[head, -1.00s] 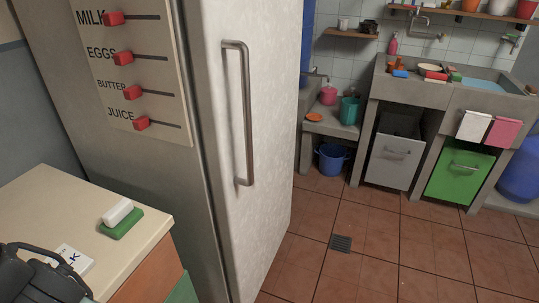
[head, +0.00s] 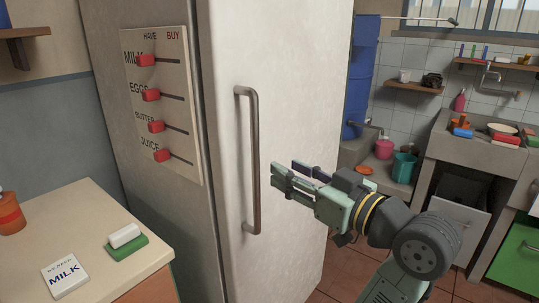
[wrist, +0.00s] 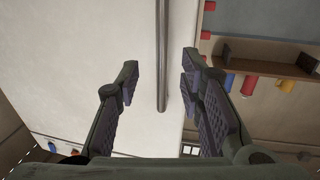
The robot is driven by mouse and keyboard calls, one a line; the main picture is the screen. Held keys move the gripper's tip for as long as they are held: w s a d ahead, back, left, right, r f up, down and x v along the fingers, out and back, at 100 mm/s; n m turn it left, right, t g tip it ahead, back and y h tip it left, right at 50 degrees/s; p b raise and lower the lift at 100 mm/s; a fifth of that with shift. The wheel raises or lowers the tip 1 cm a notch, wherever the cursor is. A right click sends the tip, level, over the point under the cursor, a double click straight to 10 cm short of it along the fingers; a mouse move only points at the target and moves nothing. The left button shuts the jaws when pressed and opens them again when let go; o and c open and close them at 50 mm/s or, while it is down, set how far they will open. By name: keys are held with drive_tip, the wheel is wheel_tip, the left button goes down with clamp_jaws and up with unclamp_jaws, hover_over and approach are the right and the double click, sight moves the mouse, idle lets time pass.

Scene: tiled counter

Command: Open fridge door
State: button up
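The white fridge door (head: 290,90) is shut, with a long vertical metal handle (head: 252,160) near its left edge. My gripper (head: 283,178) is just to the right of the handle in the head view, at the height of its lower half. In the wrist view, my gripper (wrist: 160,82) is open and empty. The handle (wrist: 162,50) runs between the lines of the two fingers there, its end near fingertip level. I cannot tell whether any finger touches it.
A counter (head: 80,220) at left holds a milk note (head: 65,275), a white-and-green sponge (head: 125,240) and an orange jar (head: 10,213). A slider board (head: 160,105) is on the fridge side. Sink units (head: 480,160) stand at right; tiled floor lies before the fridge.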

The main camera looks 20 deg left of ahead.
sight(258, 156)
drive_tip(key=p+x, duration=0.2)
drive_tip(key=x, duration=0.8)
drive_tip(key=shift+w+a, duration=0.1)
drive_tip(key=shift+a, duration=0.25)
clamp_jaws()
idle(0.3)
